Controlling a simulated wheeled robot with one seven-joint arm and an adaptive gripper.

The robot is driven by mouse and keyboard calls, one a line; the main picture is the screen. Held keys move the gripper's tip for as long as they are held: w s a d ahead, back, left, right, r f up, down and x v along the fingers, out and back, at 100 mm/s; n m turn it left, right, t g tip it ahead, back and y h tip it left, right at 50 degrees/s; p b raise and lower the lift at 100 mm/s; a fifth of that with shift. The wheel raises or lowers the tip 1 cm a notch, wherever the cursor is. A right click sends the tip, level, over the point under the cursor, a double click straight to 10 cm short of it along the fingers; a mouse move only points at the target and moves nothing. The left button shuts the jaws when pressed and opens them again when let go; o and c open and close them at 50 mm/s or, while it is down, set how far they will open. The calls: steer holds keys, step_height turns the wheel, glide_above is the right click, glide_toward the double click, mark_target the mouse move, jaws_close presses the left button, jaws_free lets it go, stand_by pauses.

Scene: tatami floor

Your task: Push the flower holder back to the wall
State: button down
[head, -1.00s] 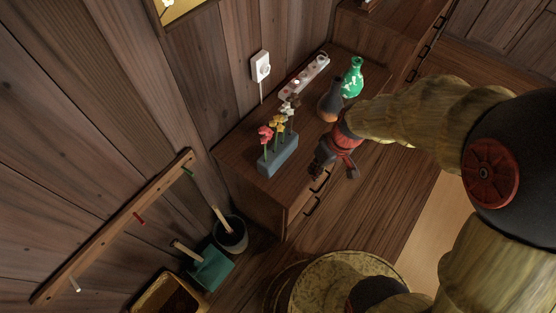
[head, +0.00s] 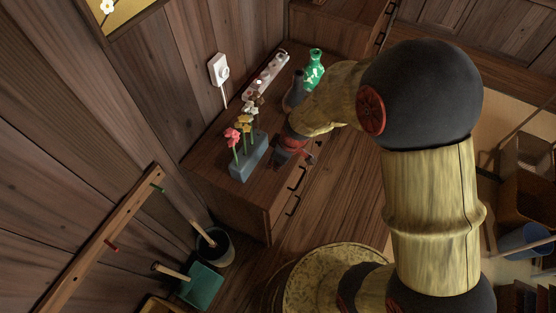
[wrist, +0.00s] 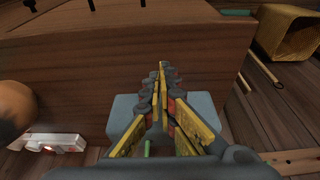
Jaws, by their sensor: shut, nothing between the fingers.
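The flower holder (head: 249,162) is a blue-grey block with pink, yellow and white flowers standing up from it. It stands upright on the wooden cabinet top (head: 212,157), near the cabinet's left end, with a strip of bare top between it and the wall (head: 150,85). My gripper (head: 287,154) is shut and empty, low at the holder's right side, away from the wall. In the wrist view the fingers (wrist: 163,72) lie in front of the holder (wrist: 202,104) and hide its middle. I cannot tell whether they touch it.
A dark vase (head: 295,92) and a green vase (head: 314,70) stand farther along the cabinet, close to my arm. A white power strip (head: 266,76) lies along the wall below an outlet (head: 219,70). A bucket (head: 213,246) stands on the floor by the cabinet's end.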

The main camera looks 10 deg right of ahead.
steer(key=shift+w+a+f, duration=0.15)
steer(key=shift+w+a, duration=1.15)
steer(key=shift+a, duration=0.3)
steer(key=shift+w+a, duration=0.1)
steer(key=shift+a, duration=0.1)
steer(key=w+a, duration=0.3)
steer(key=a, duration=0.1)
steer(key=w+a+p, duration=0.1)
steer(key=w+a, duration=0.2)
steer(key=a, duration=0.1)
steer(key=w+a+p, duration=0.1)
steer(key=w+a, duration=0.2)
steer(key=a, duration=0.1)
steer(key=shift+w+a, duration=0.1)
steer(key=shift+w, duration=0.2)
